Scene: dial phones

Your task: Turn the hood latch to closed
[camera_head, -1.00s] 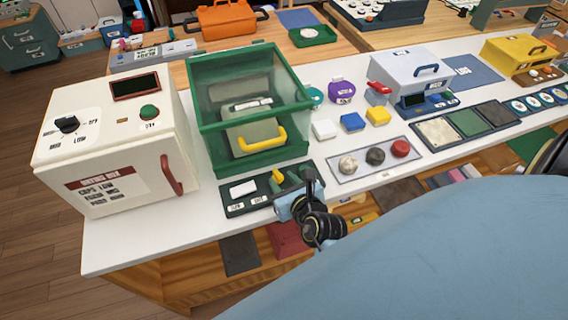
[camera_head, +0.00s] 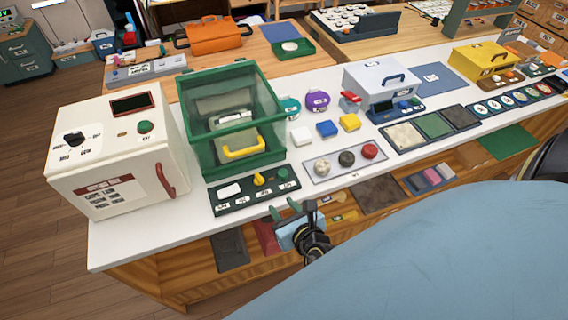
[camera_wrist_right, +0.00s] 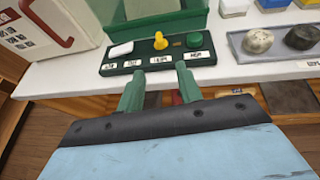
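The green-framed glass hood (camera_head: 233,165) stands on the white counter with a yellow handle (camera_head: 243,146) on its front. In front of it is a dark green panel (camera_head: 240,203) with a white button, a yellow latch knob (camera_head: 259,179) and a green button. The knob also shows in the right wrist view (camera_wrist_right: 161,41). Its labels are too small to read surely. My right gripper (camera_head: 285,208) is in front of the panel near the counter edge. In the right wrist view its two green fingers (camera_wrist_right: 160,82) are apart with nothing between them. My left gripper is not in view.
A cream oven-like box (camera_head: 125,150) with a red handle stands left of the hood. A grey tray (camera_head: 318,177) with three round knobs lies to the right. White, blue and yellow blocks sit behind it. An open wooden shelf (camera_head: 180,270) lies below the counter edge.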

